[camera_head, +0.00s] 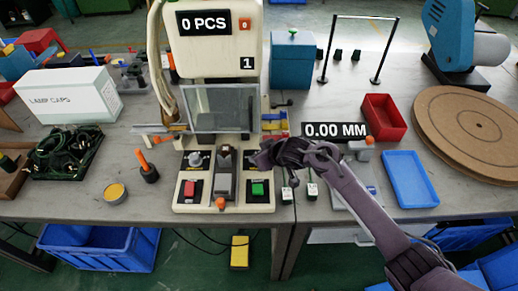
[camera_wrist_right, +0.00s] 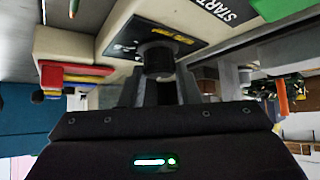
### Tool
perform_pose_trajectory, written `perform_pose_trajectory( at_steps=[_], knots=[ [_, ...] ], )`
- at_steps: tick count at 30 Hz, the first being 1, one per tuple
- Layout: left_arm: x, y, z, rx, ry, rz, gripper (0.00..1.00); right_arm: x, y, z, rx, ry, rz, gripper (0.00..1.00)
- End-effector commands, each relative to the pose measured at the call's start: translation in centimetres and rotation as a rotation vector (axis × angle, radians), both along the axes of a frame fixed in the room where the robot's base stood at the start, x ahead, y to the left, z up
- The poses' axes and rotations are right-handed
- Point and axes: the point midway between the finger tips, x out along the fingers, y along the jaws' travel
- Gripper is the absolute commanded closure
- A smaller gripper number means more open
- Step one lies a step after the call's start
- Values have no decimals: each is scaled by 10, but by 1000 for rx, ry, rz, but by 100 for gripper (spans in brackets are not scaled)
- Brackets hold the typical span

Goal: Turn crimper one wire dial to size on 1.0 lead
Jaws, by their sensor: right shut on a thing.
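Crimper one (camera_head: 213,50) is the cream machine with a "1" label and a "0 PCS" display, in the middle of the head view. My right gripper (camera_head: 258,160) reaches in from the right to the right side of the crimper's base and hides the dial there. In the right wrist view, the dark round dial (camera_wrist_right: 158,60) sits on a black plate with yellow lettering. The fingers of my right gripper (camera_wrist_right: 158,82) are shut on it, one on each side. The dial's setting cannot be read. My left gripper is not in view.
Another knob (camera_head: 195,160) is on the left of the base, above a red button (camera_head: 189,189); a green button (camera_head: 257,189) is at the right. A "0.00 MM" gauge (camera_head: 336,130), red bin (camera_head: 384,117) and blue tray (camera_head: 410,180) stand right of the crimper.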

Motion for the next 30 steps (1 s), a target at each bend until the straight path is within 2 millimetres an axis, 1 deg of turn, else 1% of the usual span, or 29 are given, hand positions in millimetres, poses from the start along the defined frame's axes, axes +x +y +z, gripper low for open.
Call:
perform_pose_trajectory(
  at_steps=[1, 5, 15, 21, 30],
  knots=[
    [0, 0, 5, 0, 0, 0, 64, 2, -2, 3, -1, 1, 44, 94],
    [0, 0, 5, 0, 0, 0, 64, 3, -3, 0, -2, 1, 165, 94],
    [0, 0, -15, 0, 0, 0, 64, 5, -3, -3, -2, -1, 422, 94],
    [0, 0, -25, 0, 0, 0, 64, 6, -3, -3, -1, -2, 513, 94],
    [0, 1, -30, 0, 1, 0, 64, 6, -3, -1, -1, -1, 564, 94]
  ],
)
